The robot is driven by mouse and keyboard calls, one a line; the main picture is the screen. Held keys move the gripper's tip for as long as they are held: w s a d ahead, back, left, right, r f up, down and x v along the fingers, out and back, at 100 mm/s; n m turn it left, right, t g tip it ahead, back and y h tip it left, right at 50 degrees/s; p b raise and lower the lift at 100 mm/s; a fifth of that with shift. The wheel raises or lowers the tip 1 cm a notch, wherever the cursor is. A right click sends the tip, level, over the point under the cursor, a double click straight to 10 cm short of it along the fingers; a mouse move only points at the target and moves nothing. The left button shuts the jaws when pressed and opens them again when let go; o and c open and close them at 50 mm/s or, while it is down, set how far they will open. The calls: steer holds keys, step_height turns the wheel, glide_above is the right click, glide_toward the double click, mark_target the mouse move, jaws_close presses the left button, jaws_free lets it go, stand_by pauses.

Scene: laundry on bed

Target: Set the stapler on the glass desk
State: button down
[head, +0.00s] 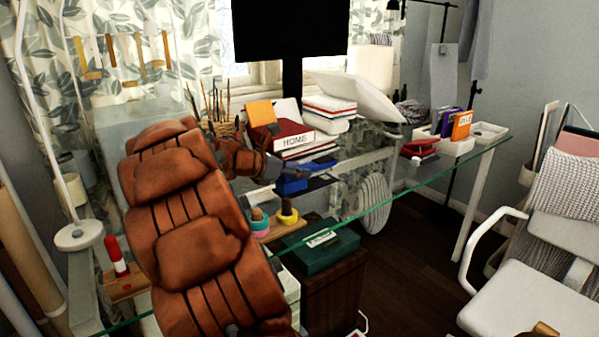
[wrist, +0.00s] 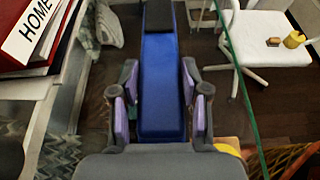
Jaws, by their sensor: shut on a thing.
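My gripper (head: 291,172) is shut on a long blue stapler (head: 293,186), which has a dark far end. In the wrist view, the blue stapler (wrist: 160,85) lies lengthwise between the purple pads of my gripper (wrist: 160,105). The glass desk (head: 430,172) has a clear top with a green edge, and that edge (wrist: 238,75) runs along the right of the wrist view. The stapler appears over the glass near its front edge; I cannot tell whether it touches. My arm hides part of the desk's left side.
A red binder marked HOME (head: 295,140) and stacked books (head: 328,108) stand behind my gripper. A red object (head: 420,148) and a white organizer (head: 447,146) sit to the right. A monitor (head: 291,30) stands at the back. A white chair (head: 545,235) stands at the right.

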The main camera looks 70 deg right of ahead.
mark_target(297, 182)
steer(key=shift+f+b, duration=0.55)
steer(key=shift+f, duration=1.05)
steer(key=shift+f, duration=0.1)
steer(key=c, duration=0.6)
jaws_free()
steer(key=shift+f, duration=0.1)
steer(key=shift+w+a+r, duration=0.1)
steer(key=shift+a+r, duration=0.05)
steer(key=shift+r, duration=0.1)
steer(key=p+v, duration=0.2)
steer(key=v, duration=0.9)
steer(key=shift+w+a, duration=0.15)
steer(key=shift+a, duration=0.1)
